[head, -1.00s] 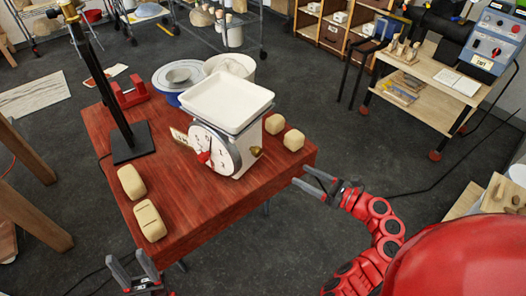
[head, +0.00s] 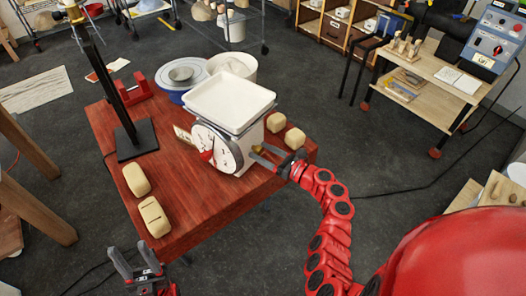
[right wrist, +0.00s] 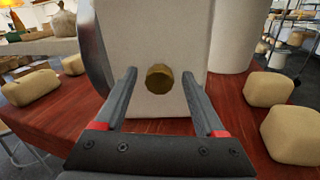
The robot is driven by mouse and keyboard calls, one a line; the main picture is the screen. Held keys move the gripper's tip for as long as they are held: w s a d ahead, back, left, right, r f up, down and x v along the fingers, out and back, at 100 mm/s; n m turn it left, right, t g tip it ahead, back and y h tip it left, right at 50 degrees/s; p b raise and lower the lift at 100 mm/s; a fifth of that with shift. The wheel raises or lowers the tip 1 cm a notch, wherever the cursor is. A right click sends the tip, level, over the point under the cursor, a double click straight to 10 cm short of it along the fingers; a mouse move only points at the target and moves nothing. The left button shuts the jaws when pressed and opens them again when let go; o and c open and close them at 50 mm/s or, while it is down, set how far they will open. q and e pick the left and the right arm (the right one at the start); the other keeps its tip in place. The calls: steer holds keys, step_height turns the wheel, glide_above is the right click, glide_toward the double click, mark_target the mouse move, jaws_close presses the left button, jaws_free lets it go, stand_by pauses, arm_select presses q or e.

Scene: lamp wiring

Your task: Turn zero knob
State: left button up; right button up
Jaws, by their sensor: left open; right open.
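The white kitchen scale (head: 232,118) stands on the red wooden table, with a round dial on its front and a white tray on top. The brass zero knob (right wrist: 160,78) is on the scale's side wall. My right gripper (head: 262,155) is at that side of the scale. In the right wrist view my right gripper (right wrist: 160,98) is open, its fingers on either side of the knob in the picture; I cannot tell whether they touch it. The knob is mostly hidden in the head view. My left gripper (head: 134,264) is open and empty off the table's front edge.
Tan blocks stand near the scale: one (head: 294,138) right of it, another (head: 275,122) behind, and two (head: 154,216) at the table's left front. A black stand (head: 135,140), red holder (head: 134,92) and bowls (head: 180,75) are left and behind. The table's middle front is clear.

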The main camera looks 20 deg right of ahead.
jaws_close()
stand_by(0.3)
steer(key=n+b, duration=0.1)
steer(key=n, duration=0.1)
steer(key=n+b, duration=0.4)
steer(key=shift+a+f, duration=0.1)
steer(key=shift+f, duration=0.15)
steer(key=n+b, duration=1.2)
steer(key=b, duration=0.2)
steer(key=shift+s+a+f+h, duration=0.1)
steer(key=shift+h, duration=0.3)
steer(key=shift+r+n+b, duration=0.2)
steer(key=shift+n+b, duration=1.2)
